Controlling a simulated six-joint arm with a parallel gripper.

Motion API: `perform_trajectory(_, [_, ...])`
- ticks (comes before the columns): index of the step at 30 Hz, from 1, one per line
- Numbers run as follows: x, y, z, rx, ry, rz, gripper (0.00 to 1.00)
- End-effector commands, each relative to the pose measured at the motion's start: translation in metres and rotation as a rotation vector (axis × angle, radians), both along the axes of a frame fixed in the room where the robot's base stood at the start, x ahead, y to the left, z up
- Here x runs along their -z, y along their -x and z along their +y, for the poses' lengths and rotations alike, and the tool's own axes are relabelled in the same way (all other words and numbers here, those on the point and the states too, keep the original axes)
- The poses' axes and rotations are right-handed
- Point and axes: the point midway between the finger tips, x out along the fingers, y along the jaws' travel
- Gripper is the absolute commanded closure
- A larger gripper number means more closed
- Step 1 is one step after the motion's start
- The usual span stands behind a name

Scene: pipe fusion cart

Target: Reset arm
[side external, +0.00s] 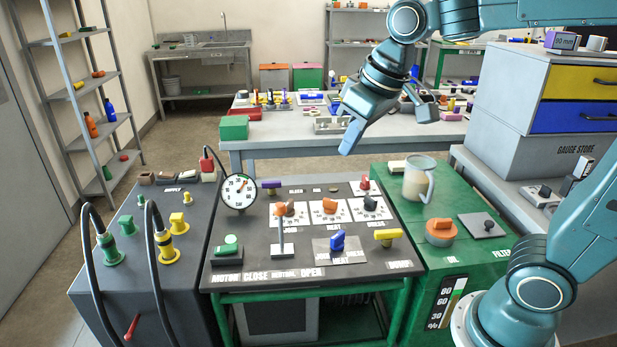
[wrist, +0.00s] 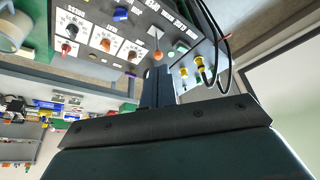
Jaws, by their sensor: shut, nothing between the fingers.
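My gripper (side external: 351,134) hangs in the air above and behind the control panel (side external: 225,268) in the side external view. Its fingers are together and hold nothing, and they touch nothing. In the wrist view the dark fingers (wrist: 158,88) reach up toward the panel, which appears tilted at the top of the picture. My arm comes in from the upper right in the side external view. The panel carries a round gauge (side external: 239,191), orange and black knobs on white dial plates, a blue knob (side external: 338,240), a yellow handle (side external: 388,235) and a green button (side external: 229,245).
A grey supply cabinet (side external: 95,285) with hoses stands left of the panel. A cluttered bench (side external: 285,143) is behind, and a drawer cabinet (side external: 510,80) is far right. Air above the panel is clear.

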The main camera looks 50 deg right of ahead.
Motion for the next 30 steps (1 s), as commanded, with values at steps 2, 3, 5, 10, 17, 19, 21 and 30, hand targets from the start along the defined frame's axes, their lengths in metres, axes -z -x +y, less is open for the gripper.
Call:
perform_trajectory(2, [-0.001, 0.020, -0.004, 0.011, -0.001, -0.016, 1.00])
perform_trajectory(3, [-0.001, 0.029, -0.005, 0.015, -0.002, -0.022, 1.00])
perform_trajectory(5, [0.001, 0.042, -0.007, 0.021, -0.003, -0.031, 1.00])
perform_trajectory(10, [0.007, 0.079, -0.013, 0.042, -0.005, -0.057, 1.00])
perform_trajectory(17, [0.023, 0.121, -0.018, 0.065, -0.008, -0.088, 1.00])
perform_trajectory(19, [0.027, 0.130, -0.019, 0.070, -0.008, -0.094, 1.00])
perform_trajectory(21, [0.031, 0.136, -0.019, 0.075, -0.008, -0.098, 1.00])
perform_trajectory(30, [0.035, 0.142, -0.020, 0.079, -0.009, -0.102, 1.00])
